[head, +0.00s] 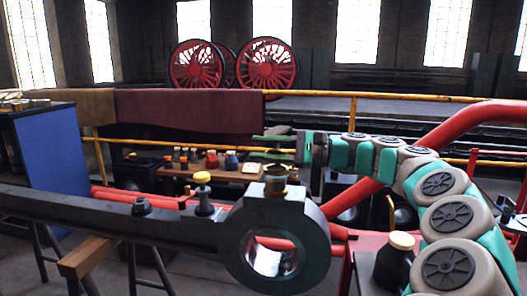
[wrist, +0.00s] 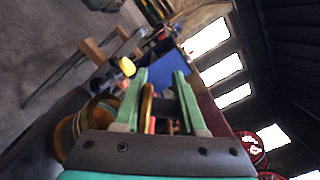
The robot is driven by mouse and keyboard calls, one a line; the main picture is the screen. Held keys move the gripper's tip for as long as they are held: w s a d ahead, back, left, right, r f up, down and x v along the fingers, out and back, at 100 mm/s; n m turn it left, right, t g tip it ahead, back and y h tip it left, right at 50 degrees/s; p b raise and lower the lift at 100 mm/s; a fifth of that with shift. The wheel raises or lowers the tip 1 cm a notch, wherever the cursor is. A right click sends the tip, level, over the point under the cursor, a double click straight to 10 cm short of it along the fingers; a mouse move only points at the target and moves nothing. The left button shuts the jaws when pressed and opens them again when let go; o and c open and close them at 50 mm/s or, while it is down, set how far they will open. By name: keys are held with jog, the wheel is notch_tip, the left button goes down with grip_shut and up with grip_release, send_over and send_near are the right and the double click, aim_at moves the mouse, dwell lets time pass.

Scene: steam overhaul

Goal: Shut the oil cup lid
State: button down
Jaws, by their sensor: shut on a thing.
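The brass oil cup (head: 275,186) stands on top of the round end of the long dark rod (head: 240,240) in the head view. In the wrist view the cup (wrist: 92,122) is at the left, partly hidden by my gripper's body. My gripper (wrist: 160,90) is shut on the lid, with the fingers some way apart. In the head view my gripper (head: 270,147) is just above the cup, pointing left.
A yellow-capped fitting (head: 203,190) stands on the rod to the left. A dark bottle (head: 395,262) with a cream cap is at the front right. Behind are a bench (head: 180,170) with several small pots, a yellow rail (head: 330,94) and red pipes.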

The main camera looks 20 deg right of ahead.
jog(key=shift+s+a+f+n+b, duration=0.15)
jog(key=shift+s+f+n+b, duration=0.1)
jog(key=shift+n+b, duration=0.4)
jog(key=shift+s+a+f+n+b, duration=0.2)
jog(key=shift+n+b, duration=0.25)
jog(key=shift+n, duration=0.4)
jog(key=shift+s+n, duration=0.1)
jog(key=shift+n, duration=0.3)
jog(key=c, duration=0.7)
grip_release()
jog(key=shift+o, duration=0.2)
jog(key=shift+f, duration=0.1)
